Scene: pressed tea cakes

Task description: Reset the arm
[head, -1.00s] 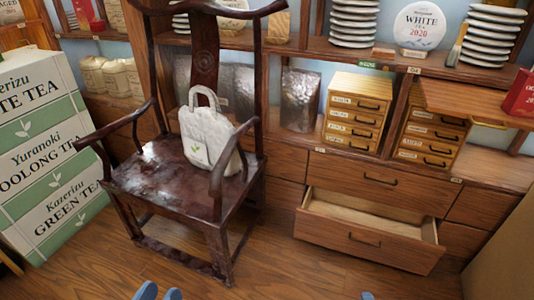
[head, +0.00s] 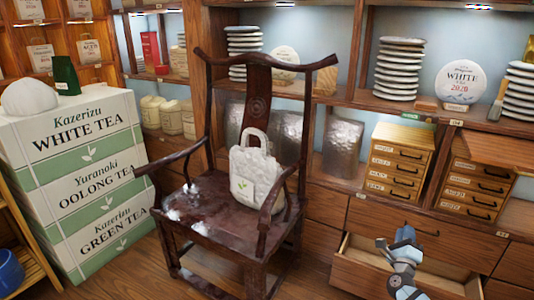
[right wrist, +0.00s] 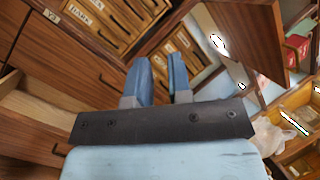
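My right gripper (head: 394,239) shows at the lower right of the head view, in front of the open lower drawer (head: 352,277). In the right wrist view its two blue fingers (right wrist: 161,63) stand apart with a narrow empty gap between them. Nothing is held there. The gripper hides part of the drawer in the head view. My left gripper is not in view.
A dark wooden chair (head: 212,222) with a white tote bag (head: 250,178) stands mid-view. Stacked tea boxes (head: 90,190) are at left. Small drawer cabinets (head: 398,162) stand on the counter at right. A raised wooden flap (right wrist: 238,30) shows in the right wrist view.

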